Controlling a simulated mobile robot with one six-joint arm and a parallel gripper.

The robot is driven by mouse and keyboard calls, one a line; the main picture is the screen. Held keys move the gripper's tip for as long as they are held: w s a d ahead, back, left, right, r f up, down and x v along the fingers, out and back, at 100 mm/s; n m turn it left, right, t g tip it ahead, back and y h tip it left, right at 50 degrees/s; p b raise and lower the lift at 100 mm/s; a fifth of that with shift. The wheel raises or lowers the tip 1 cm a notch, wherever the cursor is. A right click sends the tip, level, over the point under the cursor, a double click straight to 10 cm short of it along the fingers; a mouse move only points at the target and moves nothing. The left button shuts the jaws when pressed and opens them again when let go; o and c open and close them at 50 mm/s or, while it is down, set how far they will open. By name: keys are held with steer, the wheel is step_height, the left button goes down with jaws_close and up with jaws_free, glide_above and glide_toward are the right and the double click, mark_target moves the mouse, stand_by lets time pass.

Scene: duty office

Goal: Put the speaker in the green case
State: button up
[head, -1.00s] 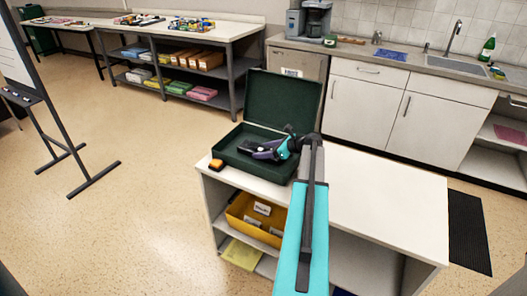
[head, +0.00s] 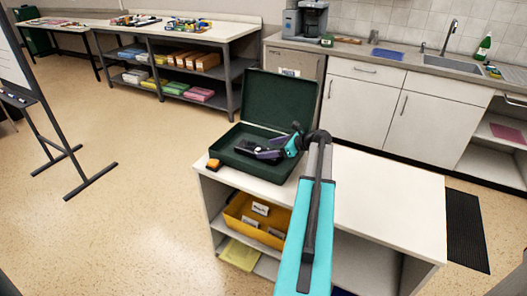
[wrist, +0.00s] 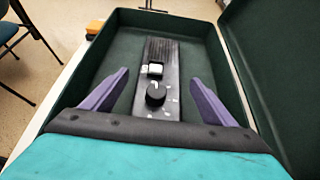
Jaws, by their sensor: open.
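The green case (head: 228,162) stands open on the white-topped unit, its lid (head: 280,98) raised at the back. The speaker (wrist: 155,100), a long black device with a ribbed grille, a white switch and a round knob, lies flat on the case floor. It also shows in the head view as a dark shape (head: 256,146), partly hidden by my gripper. My gripper (wrist: 160,78) is open above the case, with one purple finger on each side of the speaker and visible gaps between.
A small orange and black item (head: 213,164) sits beside the case's left front corner. A yellow bin (head: 238,222) is on the shelf below. The right part of the white top (head: 385,190) is clear. The raised lid stands close behind my gripper.

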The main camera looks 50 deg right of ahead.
steer(key=v, duration=0.7)
steer(key=shift+s+r+b, duration=0.1)
steer(key=shift+s+b, duration=0.1)
steer(key=shift+b, duration=0.1)
stand_by(0.4)
